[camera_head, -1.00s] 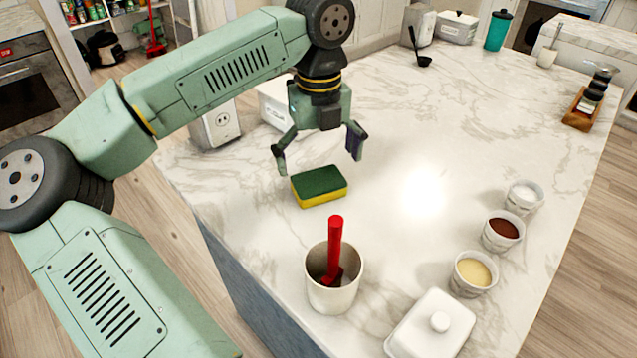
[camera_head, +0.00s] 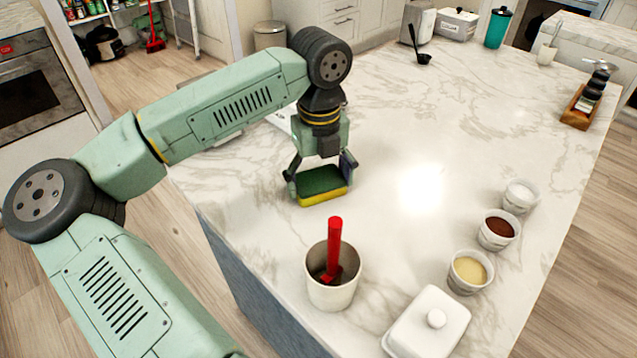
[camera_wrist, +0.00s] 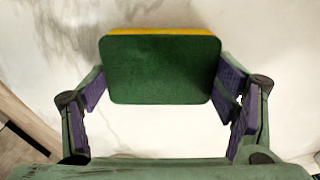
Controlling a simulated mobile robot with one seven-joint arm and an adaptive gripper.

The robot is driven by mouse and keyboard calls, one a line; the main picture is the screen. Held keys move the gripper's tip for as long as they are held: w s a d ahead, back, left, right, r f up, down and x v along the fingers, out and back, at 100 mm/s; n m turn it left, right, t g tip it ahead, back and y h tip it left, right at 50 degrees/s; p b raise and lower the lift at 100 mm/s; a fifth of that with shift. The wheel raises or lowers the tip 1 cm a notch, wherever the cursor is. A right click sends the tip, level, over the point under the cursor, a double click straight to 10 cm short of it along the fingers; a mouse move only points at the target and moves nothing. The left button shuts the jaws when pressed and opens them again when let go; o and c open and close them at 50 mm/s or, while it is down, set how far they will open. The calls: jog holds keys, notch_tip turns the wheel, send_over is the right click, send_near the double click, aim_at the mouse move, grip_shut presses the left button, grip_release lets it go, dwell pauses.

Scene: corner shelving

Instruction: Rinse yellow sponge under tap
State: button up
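The yellow sponge (camera_head: 321,199) has a green scouring top and lies near the left edge of the marble counter. My gripper (camera_head: 321,181) points down over it with one finger at each end. In the wrist view, the sponge's green face (camera_wrist: 160,70) fills the space between the purple finger pads, with a yellow strip along its far edge. The pads appear to press on both ends, so my gripper looks shut on it. The sponge appears at counter level; I cannot tell whether it is lifted. No tap shows in either view.
A white cup (camera_head: 333,292) with a red-handled tool stands in front of the sponge. A white lidded dish (camera_head: 425,325) and three small bowls (camera_head: 497,231) stand to the right. The counter's middle (camera_head: 430,120) is clear. A black ladle (camera_head: 422,58) lies toward the back.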

aim_at(320, 180)
jog(key=shift+c, duration=1.1)
jog(key=shift+r, duration=0.1)
jog(key=shift+r, duration=0.45)
notch_tip(320, 180, up, 2)
jog(key=shift+r+b, duration=0.15)
jog(key=shift+b, duration=0.5)
jog(key=s+a+b, duration=0.1)
jog(key=s+a, duration=0.2)
jog(key=s, duration=0.1)
jog(key=s+a+r+b, duration=0.1)
jog(key=s+a, duration=0.2)
jog(key=s, duration=0.1)
jog(key=s+a+b, duration=0.1)
jog(key=s+a, duration=0.3)
jog(key=shift+s+r+b, duration=0.15)
jog(key=shift+r+b, duration=0.15)
jog(key=shift+b, duration=0.05)
jog(key=shift+s+a, duration=0.15)
jog(key=shift+a, duration=0.05)
